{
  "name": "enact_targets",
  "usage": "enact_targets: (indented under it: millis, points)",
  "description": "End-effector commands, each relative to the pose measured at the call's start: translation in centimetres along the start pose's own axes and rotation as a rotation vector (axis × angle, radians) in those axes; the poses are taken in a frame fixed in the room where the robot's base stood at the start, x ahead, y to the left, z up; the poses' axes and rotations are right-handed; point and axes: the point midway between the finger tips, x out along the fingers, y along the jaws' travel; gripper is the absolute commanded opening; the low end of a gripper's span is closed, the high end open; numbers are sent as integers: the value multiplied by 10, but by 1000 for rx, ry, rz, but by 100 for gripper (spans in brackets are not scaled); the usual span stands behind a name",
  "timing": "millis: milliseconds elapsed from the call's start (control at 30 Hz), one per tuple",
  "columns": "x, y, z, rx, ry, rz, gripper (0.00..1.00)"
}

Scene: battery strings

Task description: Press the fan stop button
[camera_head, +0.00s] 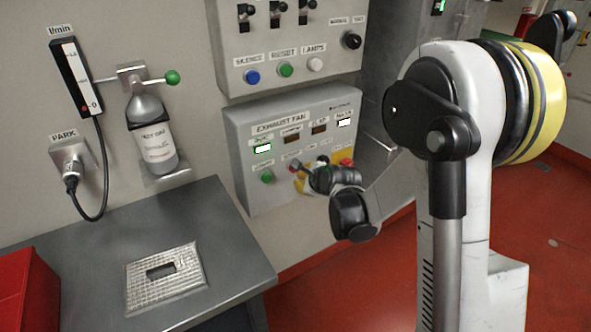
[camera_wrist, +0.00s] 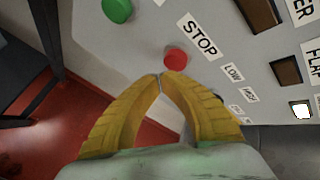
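The exhaust fan panel (camera_head: 233,135) is a grey box on the wall, left of my arm. In the wrist view the red stop button (camera_wrist: 175,59) sits beside a "STOP" label (camera_wrist: 198,37). A green button (camera_wrist: 117,9) is at its upper left, and also shows in the head view (camera_head: 266,177). My gripper (camera_wrist: 160,76) has yellow fingers whose tips meet just below the red button. I see nothing between the tips, and cannot tell if they touch the button. In the head view my wrist and gripper hide part of the panel's lower row.
Above is a panel with blue (camera_head: 252,77), green and white buttons. A grey bench (camera_head: 225,240) with a metal plate stands left, below a gas bottle (camera_head: 155,140) and a flow meter. A red box (camera_head: 25,290) is at lower left. Red floor is open at right.

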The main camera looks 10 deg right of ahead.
Motion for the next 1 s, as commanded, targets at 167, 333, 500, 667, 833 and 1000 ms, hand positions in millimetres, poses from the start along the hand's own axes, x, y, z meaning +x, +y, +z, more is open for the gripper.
enact_targets:
  millis: [167, 333, 500, 667, 833, 1000]
  points:
    - [3, -1, 2, 0, 0, 0, 0]
    - [7, -3, 4, 0, 0, 0, 0]
    - [7, -4, 4, 0, 0, 0, 0]
    - [7, -4, 4, 0, 0, 0, 0]
    - [8, -4, 4, 0, 0, 0, 0]
    - [10, -5, 5, 0, 0, 0, 0]
